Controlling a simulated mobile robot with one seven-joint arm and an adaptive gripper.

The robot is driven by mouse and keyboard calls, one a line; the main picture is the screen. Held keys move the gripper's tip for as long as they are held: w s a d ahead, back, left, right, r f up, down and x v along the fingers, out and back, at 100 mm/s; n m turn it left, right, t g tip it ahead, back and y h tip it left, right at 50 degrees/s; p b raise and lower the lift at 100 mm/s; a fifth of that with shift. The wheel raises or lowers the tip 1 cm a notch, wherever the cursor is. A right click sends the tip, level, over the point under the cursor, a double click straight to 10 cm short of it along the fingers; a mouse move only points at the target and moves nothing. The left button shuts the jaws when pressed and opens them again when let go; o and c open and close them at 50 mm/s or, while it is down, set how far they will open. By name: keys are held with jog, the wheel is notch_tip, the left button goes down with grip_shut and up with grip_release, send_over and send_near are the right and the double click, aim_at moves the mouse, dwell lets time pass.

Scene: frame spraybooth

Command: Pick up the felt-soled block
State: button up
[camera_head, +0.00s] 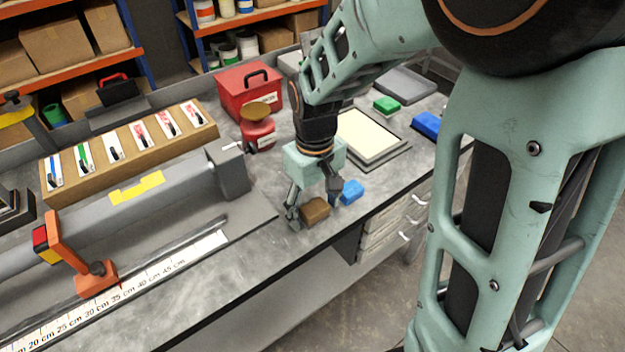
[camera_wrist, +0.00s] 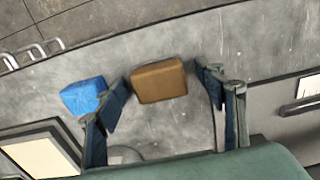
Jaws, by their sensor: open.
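A brown block (camera_head: 315,209) lies on the grey bench top near its front edge. A blue block (camera_head: 351,190) lies just to its right; no felt sole is visible on either. My gripper (camera_head: 314,214) points down over the brown block, open, with a finger on each side of it. In the wrist view the brown block (camera_wrist: 158,81) sits between the spread fingertips of my gripper (camera_wrist: 165,80), with a gap on the right and a narrower one on the left. The blue block (camera_wrist: 84,96) is outside the left finger, close to it.
A framed cream panel (camera_head: 368,138) lies behind the gripper. A green block (camera_head: 386,104) and another blue object (camera_head: 427,124) are farther back. A red box (camera_head: 249,88) and a red pot (camera_head: 257,130) stand behind left. A grey rail with a ruler (camera_head: 190,255) fills the left bench.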

jog(key=shift+c, duration=0.5)
jog(key=c, duration=1.2)
jog(key=shift+o, duration=0.2)
